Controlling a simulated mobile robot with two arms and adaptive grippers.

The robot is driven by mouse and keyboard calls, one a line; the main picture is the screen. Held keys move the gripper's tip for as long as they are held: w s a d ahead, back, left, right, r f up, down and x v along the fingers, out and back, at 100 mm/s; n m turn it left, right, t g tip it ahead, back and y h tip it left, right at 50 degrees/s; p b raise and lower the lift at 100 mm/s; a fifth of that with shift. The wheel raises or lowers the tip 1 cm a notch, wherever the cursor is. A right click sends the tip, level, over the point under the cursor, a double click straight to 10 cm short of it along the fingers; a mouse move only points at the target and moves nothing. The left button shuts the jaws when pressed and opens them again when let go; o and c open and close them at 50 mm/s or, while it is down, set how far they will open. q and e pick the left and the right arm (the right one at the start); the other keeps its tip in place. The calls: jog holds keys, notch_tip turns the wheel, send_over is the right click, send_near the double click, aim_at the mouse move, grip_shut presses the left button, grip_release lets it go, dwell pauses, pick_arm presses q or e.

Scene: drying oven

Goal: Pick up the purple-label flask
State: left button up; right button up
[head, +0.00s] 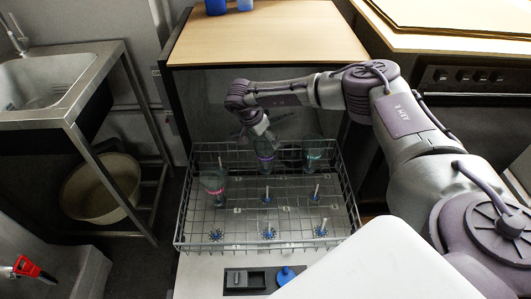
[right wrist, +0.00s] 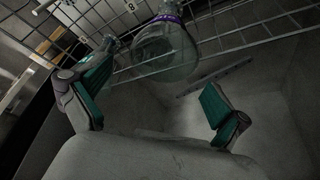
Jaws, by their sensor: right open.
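The purple-label flask (head: 266,158) is clear glass and stands in the back middle of the wire rack. My right gripper (head: 258,138) is just above and behind it in the head view and partly covers its top. In the right wrist view the flask (right wrist: 165,52) shows its purple band near the top edge of the picture. There, the fingers of my right gripper (right wrist: 158,72) are spread wide, with teal pads, and the flask's rounded glass appears ahead of and between the tips. I see no grip on it. My left gripper is not in view.
Several empty pegs stand in front. A wooden-topped counter (head: 268,40) is behind, a sink (head: 45,85) at left.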

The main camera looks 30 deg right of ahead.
aim_at(265, 143)
jog(key=x, duration=0.2)
jog(key=b+x, duration=0.1)
jog(key=x, duration=0.1)
jog(key=shift+w+a+f, duration=0.1)
jog(key=shift+a+f, duration=0.05)
jog(key=shift+a, duration=0.15)
jog(key=shift+d+f, duration=0.15)
jog(key=shift+f, duration=0.1)
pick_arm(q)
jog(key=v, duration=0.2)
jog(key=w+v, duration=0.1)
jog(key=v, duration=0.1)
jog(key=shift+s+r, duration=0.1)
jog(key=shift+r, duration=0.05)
pick_arm(e)
jog(key=shift+c, duration=0.2)
jog(key=c, duration=1)
